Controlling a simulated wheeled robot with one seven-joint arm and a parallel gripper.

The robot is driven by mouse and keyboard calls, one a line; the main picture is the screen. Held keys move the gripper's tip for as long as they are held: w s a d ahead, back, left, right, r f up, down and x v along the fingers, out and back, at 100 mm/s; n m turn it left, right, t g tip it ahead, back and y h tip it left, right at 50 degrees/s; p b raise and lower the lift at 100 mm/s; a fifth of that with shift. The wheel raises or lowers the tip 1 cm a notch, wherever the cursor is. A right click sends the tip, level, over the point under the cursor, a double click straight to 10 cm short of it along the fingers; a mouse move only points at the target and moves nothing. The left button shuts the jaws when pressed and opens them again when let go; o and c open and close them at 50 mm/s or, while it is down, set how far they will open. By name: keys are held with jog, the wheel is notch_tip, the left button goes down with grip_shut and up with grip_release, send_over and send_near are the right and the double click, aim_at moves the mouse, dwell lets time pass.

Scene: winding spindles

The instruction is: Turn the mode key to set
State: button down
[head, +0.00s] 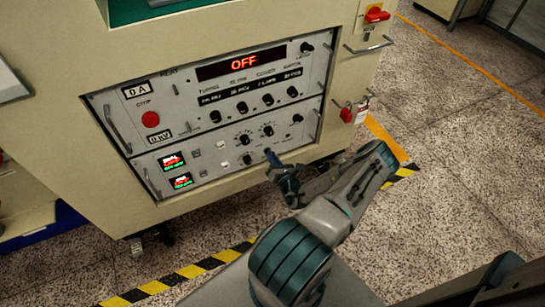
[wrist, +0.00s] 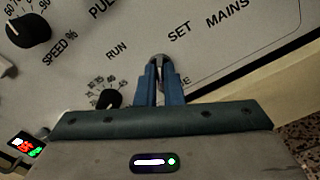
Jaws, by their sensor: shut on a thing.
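My gripper (wrist: 158,75) has its two blue fingers closed on a small grey metal key (wrist: 159,59) at the panel face. In the wrist view RUN is printed to the left of the key and SET to its upper right. The fingers hide most of the key, so I cannot tell where it points. A label below it is partly hidden too. In the head view my gripper (head: 271,156) is at the lower right of the control panel (head: 212,150), and the key cannot be made out there.
A black knob (wrist: 28,30) marked SPEED % is at the upper left in the wrist view, and a smaller knob (wrist: 108,99) is close left of the fingers. A red display (head: 243,63) reads OFF. A red button (head: 150,119) and several knobs share the panel.

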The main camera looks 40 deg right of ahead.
jog(key=shift+d+m, duration=0.15)
jog(key=shift+m, duration=1.35)
jog(key=c, duration=1.6)
grip_release()
jog(key=shift+o, duration=0.2)
jog(key=p+v, duration=0.3)
jog(key=v, duration=1)
jog(key=shift+s, duration=0.4)
jog(key=shift+f, duration=0.1)
